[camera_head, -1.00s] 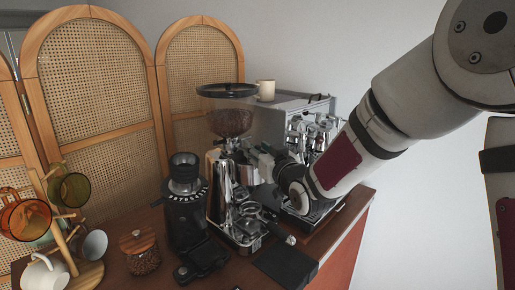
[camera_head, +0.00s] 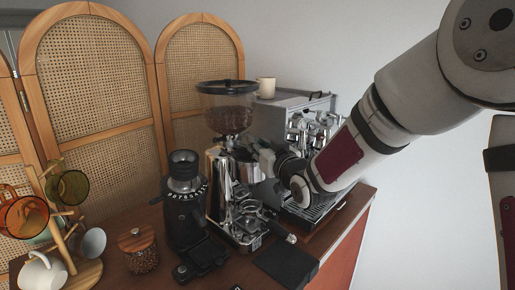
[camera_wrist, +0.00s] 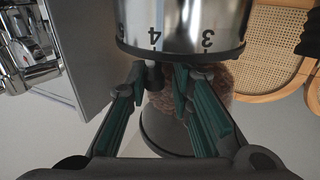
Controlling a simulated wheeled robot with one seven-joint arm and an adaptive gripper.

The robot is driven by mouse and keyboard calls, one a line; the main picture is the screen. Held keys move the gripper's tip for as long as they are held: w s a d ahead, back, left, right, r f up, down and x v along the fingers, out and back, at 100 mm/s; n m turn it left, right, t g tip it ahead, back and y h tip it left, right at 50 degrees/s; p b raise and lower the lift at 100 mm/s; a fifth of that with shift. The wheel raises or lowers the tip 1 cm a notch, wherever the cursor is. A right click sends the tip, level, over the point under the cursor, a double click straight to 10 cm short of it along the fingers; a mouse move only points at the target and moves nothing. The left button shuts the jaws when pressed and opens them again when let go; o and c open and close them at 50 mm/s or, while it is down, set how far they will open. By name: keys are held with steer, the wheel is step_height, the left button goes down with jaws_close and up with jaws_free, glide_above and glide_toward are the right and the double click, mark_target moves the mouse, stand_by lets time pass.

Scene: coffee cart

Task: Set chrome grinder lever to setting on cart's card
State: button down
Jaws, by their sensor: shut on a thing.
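The chrome grinder (camera_head: 220,180) stands on the cart with its bean hopper (camera_head: 228,118) on top. Its chrome numbered collar (camera_wrist: 185,30) shows close up in the wrist view, with 5, 4 and 3 readable. The lever (camera_wrist: 154,76), a short dark stub, sticks out by the 4. My gripper (camera_wrist: 158,82) is shut on the lever, with a green-padded finger on each side. In the head view my gripper (camera_head: 256,156) is at the grinder's right side, below the hopper. I cannot make out a card with a setting in either view.
A black grinder (camera_head: 184,205) stands left of the chrome one. The espresso machine (camera_head: 318,130) is close behind and right. A black mat (camera_head: 287,263) lies at the front. A bean jar (camera_head: 139,252) and mug tree (camera_head: 62,235) stand left.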

steer(key=shift+w+d+r+b, duration=0.1)
steer(key=shift+w+d+b, duration=0.45)
steer(key=shift+w, duration=0.3)
steer(key=c, duration=1.6)
jaws_free()
steer(key=shift+a, duration=0.1)
steer(key=shift+s, duration=0.1)
steer(key=v, duration=1.2)
